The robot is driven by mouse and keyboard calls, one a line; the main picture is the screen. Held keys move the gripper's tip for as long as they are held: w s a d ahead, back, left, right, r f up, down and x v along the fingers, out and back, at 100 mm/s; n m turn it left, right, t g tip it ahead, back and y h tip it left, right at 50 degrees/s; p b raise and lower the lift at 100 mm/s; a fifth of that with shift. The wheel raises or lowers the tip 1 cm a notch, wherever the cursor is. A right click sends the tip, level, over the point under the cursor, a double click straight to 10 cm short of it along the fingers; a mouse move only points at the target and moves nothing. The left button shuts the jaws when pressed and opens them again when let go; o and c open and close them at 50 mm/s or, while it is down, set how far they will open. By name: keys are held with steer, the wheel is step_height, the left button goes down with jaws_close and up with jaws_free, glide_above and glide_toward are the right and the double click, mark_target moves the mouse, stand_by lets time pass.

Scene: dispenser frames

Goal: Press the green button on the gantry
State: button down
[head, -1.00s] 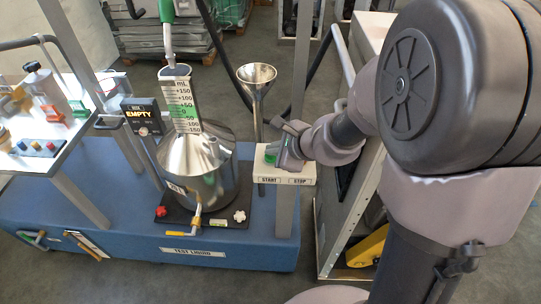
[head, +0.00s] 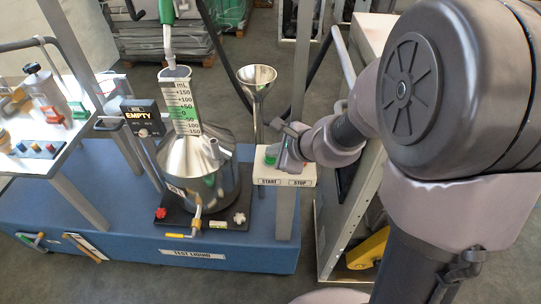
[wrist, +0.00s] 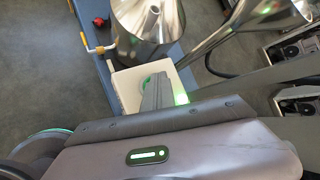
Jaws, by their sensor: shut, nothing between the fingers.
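The green button (head: 270,160) sits on the left, START side of a white control box (head: 262,180) on the gantry post. It shows partly in the wrist view (wrist: 147,82), beside and behind my fingers. My gripper (head: 287,164) is shut and empty, and its fingers point down at the box just right of the green button. In the wrist view my gripper (wrist: 157,88) lies over the box top (wrist: 125,85). I cannot tell whether the tips touch the box.
A steel vessel (head: 200,160) with a graduated scale and a steel funnel (head: 257,78) stand left of the box on a blue base (head: 120,205). An EMPTY display (head: 141,116) is further left. A grey cabinet (head: 345,195) stands close on the right.

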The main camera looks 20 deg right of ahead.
mark_target(273, 160)
steer(key=shift+r+p, duration=0.35)
steer(key=shift+r, duration=0.3)
step_height(273, 160, up, 5)
steer(key=p, duration=0.4)
steer(key=shift+r, duration=0.1)
stand_by(0.4)
